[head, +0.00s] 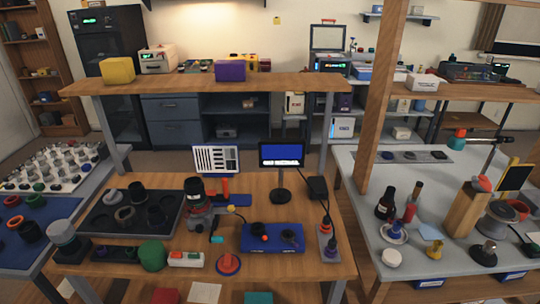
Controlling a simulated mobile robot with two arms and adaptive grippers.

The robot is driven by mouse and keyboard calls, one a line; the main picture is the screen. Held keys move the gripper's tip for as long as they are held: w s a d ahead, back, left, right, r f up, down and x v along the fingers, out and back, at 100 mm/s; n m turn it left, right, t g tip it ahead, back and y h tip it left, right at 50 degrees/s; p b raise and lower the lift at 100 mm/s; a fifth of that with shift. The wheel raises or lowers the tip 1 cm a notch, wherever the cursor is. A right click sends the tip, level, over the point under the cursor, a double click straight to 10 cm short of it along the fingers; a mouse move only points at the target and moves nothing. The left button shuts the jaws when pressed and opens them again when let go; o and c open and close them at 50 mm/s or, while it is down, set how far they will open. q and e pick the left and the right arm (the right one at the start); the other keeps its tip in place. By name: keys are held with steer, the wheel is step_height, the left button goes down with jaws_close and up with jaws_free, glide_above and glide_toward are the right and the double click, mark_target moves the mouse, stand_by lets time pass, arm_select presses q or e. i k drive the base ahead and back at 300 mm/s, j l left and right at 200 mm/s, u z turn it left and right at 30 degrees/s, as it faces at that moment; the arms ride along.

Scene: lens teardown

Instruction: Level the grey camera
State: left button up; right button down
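A grey body with a black lens-like cylinder on top (197,199) stands near the middle of the wooden table (330,262). It may be the grey camera, but it is too small to tell for sure. Red and orange parts lie against its right side, and its exact tilt cannot be told. Neither of my grippers shows in the head view.
A dark tray (100,222) with black rings lies left of it. A blue box (272,238), a black-stand display (281,160) and a green dome (152,255) crowd the table. A wooden shelf (215,83) spans behind, and a wooden post (380,85) rises at right.

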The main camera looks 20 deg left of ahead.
mark_target(208, 215)
steer(key=u, duration=1.25)
